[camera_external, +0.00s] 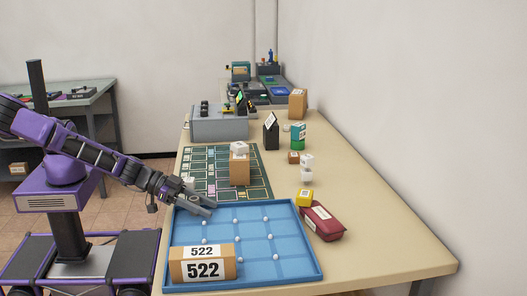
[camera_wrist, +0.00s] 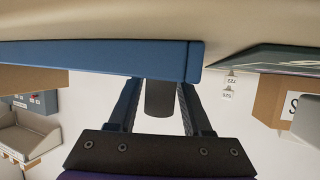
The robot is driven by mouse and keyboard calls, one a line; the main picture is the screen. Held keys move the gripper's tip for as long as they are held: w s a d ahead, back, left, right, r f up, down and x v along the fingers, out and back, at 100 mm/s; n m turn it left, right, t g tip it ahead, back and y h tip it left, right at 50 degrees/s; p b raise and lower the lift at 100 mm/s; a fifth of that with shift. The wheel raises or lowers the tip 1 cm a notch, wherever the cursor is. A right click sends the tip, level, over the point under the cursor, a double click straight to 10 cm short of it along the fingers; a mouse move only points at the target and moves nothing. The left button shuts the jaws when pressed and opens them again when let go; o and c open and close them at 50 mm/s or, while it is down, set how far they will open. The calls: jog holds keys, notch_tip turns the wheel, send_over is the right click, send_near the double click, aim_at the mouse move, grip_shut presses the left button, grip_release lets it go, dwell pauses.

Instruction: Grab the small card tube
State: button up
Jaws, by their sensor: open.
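My gripper (camera_external: 211,207) hangs over the left rim of the blue tray (camera_external: 308,243), open, with its two fingers apart. In the wrist view my gripper (camera_wrist: 160,84) has a short dark grey rounded piece (camera_wrist: 159,99) between its fingers. I cannot tell whether that piece is a tube or part of the gripper. The tray's blue rim (camera_wrist: 95,58) crosses just beyond the fingertips. No card tube can be made out for certain in either view. A brown box marked 522 (camera_external: 203,269) lies at the tray's front left, apart from the gripper.
Several small white balls dot the tray. A tall brown box (camera_external: 239,172) stands on the green mat (camera_external: 205,159) behind. The table's front right is clear.

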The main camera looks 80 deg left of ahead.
grip_shut()
jog(key=shift+r, duration=0.1)
